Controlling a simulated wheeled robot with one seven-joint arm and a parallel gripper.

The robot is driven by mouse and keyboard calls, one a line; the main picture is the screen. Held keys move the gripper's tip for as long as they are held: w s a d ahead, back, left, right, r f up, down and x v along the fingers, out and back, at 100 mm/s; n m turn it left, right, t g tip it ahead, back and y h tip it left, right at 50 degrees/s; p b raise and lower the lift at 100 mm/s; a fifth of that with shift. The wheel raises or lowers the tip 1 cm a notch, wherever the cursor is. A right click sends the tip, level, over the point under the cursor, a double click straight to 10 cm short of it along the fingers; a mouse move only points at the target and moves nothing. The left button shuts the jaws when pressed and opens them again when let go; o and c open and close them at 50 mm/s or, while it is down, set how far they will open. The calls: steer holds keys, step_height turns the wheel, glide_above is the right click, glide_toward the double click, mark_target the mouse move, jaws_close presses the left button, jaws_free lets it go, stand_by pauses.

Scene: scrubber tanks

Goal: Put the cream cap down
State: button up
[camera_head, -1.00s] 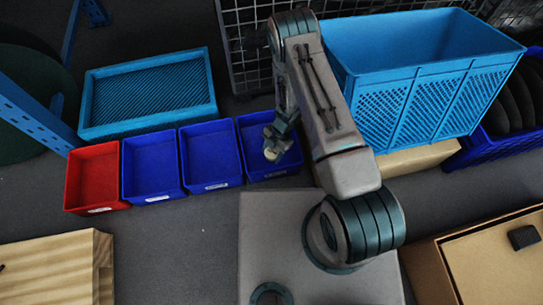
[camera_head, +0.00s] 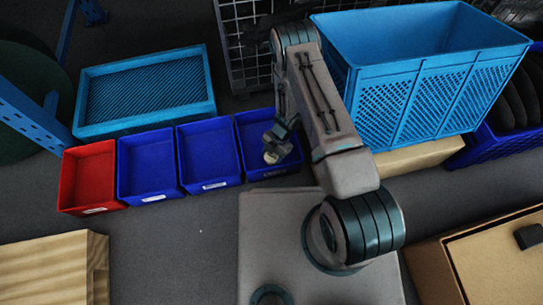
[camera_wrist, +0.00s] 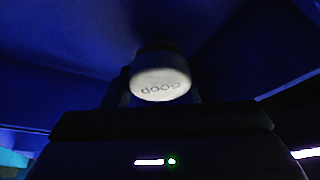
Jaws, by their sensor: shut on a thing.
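The cream cap (camera_head: 270,157) is held in my gripper (camera_head: 273,150) over the rightmost blue bin (camera_head: 255,126). In the wrist view the cream cap (camera_wrist: 160,80) sits between the fingers, its pale round face toward the camera with dark lettering on it. My gripper (camera_wrist: 160,92) is shut on it. Blue bin walls (camera_wrist: 60,45) fill the wrist view around and behind the cap. Whether the cap touches the bin floor cannot be told.
Two more blue bins (camera_head: 208,154) and a red bin (camera_head: 88,177) stand in a row to the left. A light-blue tray (camera_head: 146,125) lies behind them. A large light-blue crate (camera_head: 430,105) stands right of my arm. A wooden box (camera_head: 50,265) is at front left.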

steer(key=o, duration=0.7)
steer(key=shift+f, duration=0.1)
steer(key=shift+r+p, duration=0.3)
steer(key=shift+r, duration=0.05)
steer(key=p+v, duration=0.5)
steer(key=v, duration=0.7)
steer(key=shift+r+p, duration=0.3)
steer(key=shift+s, duration=0.15)
